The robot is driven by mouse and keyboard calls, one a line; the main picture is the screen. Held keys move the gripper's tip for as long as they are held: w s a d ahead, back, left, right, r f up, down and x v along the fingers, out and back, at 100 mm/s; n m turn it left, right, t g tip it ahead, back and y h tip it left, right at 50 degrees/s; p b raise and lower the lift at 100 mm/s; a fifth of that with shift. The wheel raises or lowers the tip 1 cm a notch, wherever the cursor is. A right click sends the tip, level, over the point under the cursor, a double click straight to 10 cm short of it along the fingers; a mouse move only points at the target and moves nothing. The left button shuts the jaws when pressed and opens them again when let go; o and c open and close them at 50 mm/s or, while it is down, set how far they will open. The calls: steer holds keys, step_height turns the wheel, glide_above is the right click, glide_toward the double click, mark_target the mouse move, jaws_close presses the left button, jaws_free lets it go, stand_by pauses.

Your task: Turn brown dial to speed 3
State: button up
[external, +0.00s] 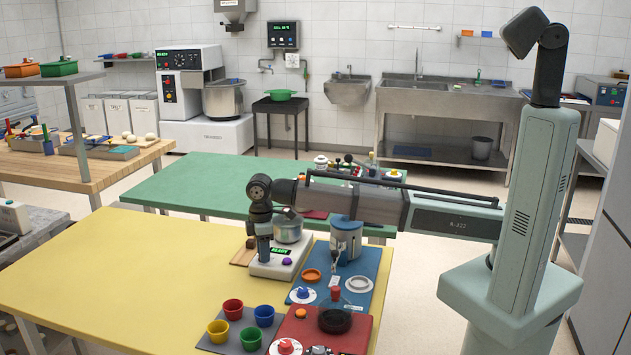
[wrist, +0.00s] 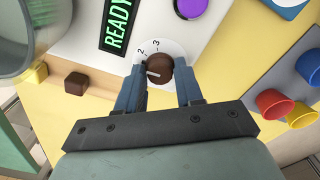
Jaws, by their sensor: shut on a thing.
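The brown dial (wrist: 159,63) is on the front of a white machine, in a white ring (wrist: 172,47) printed with a 2 and a 3. Its pale mark runs sideways, low on the knob; neither end lines up with the 3. My gripper (wrist: 160,70) is shut on the dial, one blue finger on each side. The rest of the ring's numbers are hidden by the dial and fingers. In the external view my gripper (external: 264,258) points down at the white machine (external: 276,269); the dial cannot be made out there.
The machine has a READY display (wrist: 118,25), a purple button (wrist: 190,7) and a metal bowl (external: 289,228). A brown block (wrist: 76,83) lies beside it. Colored cups (external: 233,309) stand on a grey mat in front. A blue board (external: 376,262) is to the right. The yellow table's left is clear.

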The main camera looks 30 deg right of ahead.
steer(key=m, duration=0.5)
steer(key=shift+m, duration=0.3)
steer(key=m, duration=0.5)
steer(key=shift+m, duration=0.3)
steer(key=o, duration=1)
step_height(320, 180, up, 14)
steer(key=shift+f, duration=0.1)
stand_by(0.5)
